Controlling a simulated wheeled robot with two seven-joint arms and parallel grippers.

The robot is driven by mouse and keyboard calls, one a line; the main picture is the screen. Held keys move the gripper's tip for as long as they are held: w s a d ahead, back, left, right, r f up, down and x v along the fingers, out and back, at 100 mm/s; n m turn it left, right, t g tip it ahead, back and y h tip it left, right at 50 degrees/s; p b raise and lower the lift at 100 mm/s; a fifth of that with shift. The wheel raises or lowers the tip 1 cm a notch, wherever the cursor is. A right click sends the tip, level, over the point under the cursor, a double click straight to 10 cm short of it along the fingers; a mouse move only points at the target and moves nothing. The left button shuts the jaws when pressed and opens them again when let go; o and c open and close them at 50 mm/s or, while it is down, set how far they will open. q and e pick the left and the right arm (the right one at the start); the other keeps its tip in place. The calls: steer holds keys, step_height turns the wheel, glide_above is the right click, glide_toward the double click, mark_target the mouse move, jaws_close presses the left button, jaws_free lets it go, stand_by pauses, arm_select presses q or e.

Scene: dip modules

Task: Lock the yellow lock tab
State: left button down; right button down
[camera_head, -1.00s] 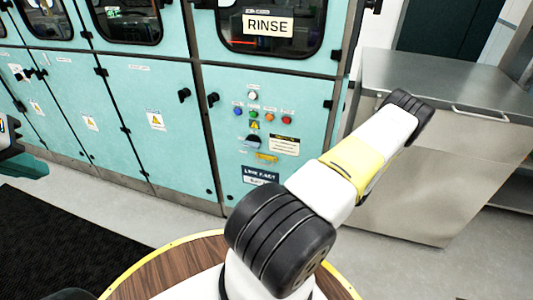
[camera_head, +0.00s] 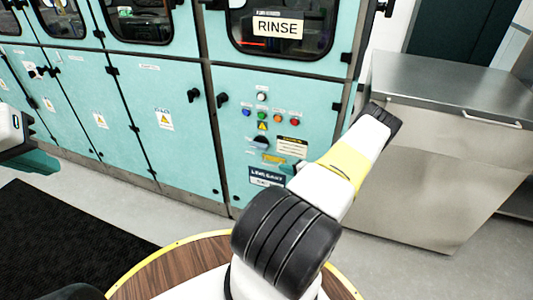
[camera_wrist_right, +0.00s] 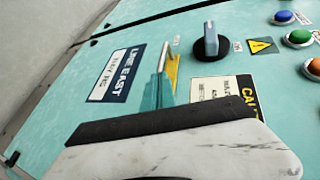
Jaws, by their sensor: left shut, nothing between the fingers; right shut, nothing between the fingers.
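The yellow lock tab (camera_head: 273,158) is on the teal cabinet's control panel, below the dark rotary knob (camera_head: 261,142) and above the blue LINE EAST label (camera_head: 265,176). In the right wrist view the yellow tab (camera_wrist_right: 173,72) is partly hidden behind the teal fingers of my right gripper (camera_wrist_right: 164,52). These fingers are shut and empty, right in front of or beside the tab; I cannot tell if they touch it. In the head view my right gripper is hidden. My left gripper (camera_head: 38,161) is shut and empty at the left edge, partly cut off.
Lit buttons (camera_head: 262,113), a warning triangle and a caution label (camera_wrist_right: 232,92) surround the knob. A metal cabinet (camera_head: 435,165) stands at the right. A round wooden top with a yellow rim (camera_head: 170,262) and a black mat (camera_head: 60,235) are low in view.

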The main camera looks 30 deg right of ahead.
steer(key=shift+w+a, duration=1.2)
steer(key=shift+w, duration=0.15)
steer(key=shift+r, duration=0.1)
